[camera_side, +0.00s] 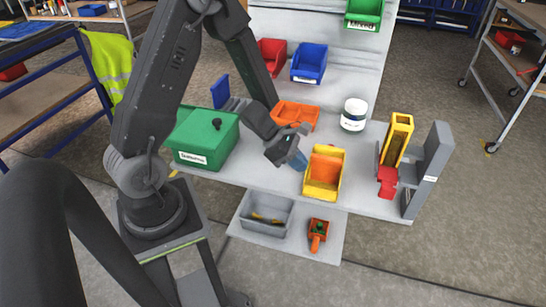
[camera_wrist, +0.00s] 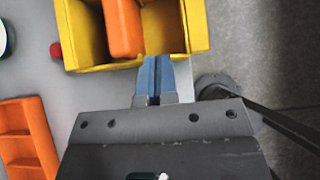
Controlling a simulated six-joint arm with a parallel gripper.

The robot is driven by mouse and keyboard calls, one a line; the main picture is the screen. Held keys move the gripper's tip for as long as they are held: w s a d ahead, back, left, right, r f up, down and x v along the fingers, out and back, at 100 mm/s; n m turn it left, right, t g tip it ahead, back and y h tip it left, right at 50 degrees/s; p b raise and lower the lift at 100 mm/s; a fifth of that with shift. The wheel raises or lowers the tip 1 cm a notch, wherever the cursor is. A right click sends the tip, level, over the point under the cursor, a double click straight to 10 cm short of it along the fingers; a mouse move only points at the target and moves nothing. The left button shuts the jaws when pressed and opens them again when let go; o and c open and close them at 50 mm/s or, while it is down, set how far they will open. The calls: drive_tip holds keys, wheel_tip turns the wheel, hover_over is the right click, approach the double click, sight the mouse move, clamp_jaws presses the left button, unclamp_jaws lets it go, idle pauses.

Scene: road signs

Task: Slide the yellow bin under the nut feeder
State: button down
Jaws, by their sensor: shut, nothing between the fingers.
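The yellow bin (camera_side: 321,190) stands on the grey bench shelf, with an orange piece inside it. In the wrist view the yellow bin (camera_wrist: 86,36) fills the top, the orange piece between its walls. The nut feeder (camera_side: 397,139), a yellow chute with a red outlet (camera_side: 387,181) below, stands to the right of the bin, with a gap between them. My gripper (camera_side: 301,163) is at the bin's left side, its blue fingers together and empty. In the wrist view the fingertips (camera_wrist: 157,60) overlap the bin's near wall; I cannot tell if they touch it.
A grey upright (camera_side: 428,170) stands right of the feeder. A white jar (camera_side: 354,115) and an orange bin (camera_side: 296,114) sit behind the yellow bin. A green box (camera_side: 204,138) is left. A grey tray (camera_side: 265,214) sits on the lower shelf.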

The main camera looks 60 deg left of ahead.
drive_tip(key=w+d, duration=1)
drive_tip(key=shift+d, duration=0.1)
